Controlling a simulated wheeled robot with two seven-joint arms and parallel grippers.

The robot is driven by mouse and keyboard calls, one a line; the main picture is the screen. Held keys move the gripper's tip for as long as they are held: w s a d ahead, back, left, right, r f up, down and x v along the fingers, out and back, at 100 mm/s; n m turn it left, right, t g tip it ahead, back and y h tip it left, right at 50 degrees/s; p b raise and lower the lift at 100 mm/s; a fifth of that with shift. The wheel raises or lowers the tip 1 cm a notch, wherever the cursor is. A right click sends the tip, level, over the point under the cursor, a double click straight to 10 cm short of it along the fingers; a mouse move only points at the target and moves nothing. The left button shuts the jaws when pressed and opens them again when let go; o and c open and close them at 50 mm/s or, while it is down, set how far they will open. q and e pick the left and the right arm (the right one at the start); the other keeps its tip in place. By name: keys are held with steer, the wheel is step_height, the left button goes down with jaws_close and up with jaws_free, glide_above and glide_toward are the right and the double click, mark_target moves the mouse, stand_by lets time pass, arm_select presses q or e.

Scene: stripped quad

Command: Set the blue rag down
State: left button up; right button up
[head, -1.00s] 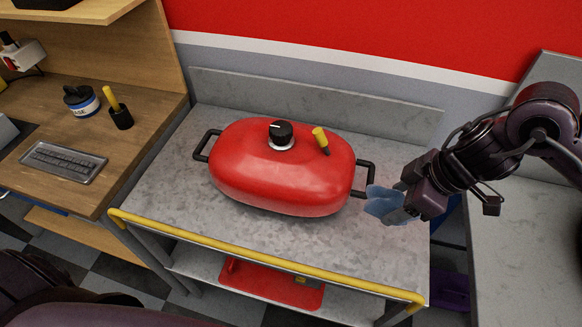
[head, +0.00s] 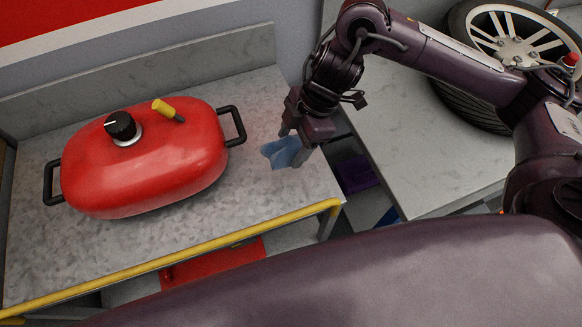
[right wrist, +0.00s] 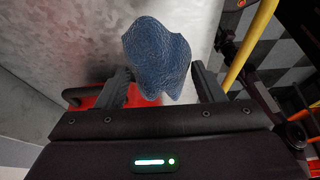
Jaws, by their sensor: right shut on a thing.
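The blue rag (head: 283,152) is crumpled and hangs from my right gripper (head: 295,146), which is shut on it. They are over the right end of the metal-topped cart (head: 268,196), to the right of the red cooker's handle and apart from it. In the right wrist view the rag (right wrist: 158,60) bulges up between the two fingers (right wrist: 163,88). I cannot tell whether its lower edge touches the cart top. My left gripper is not in view.
A yellow rail (head: 200,255) edges the front. Across a gap at right stands a grey bench (head: 425,150) bearing a wheel (head: 510,45). Bare cart top lies around the rag.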

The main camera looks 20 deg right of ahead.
steer(key=b, duration=0.1)
glide_above(287, 178)
steer(key=d, duration=0.2)
steer(key=f, duration=0.6)
steer(key=shift+a, duration=0.25)
steer(key=shift+w+f, duration=0.1)
steer(key=shift+f, duration=0.2)
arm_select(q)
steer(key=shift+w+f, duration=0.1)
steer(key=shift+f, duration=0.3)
arm_select(e)
steer(key=shift+f, duration=2.35)
steer(key=shift+f, duration=0.1)
steer(key=o, duration=0.9)
steer(key=shift+o, duration=0.2)
steer(key=p+v, duration=0.1)
steer(key=v, duration=1.1)
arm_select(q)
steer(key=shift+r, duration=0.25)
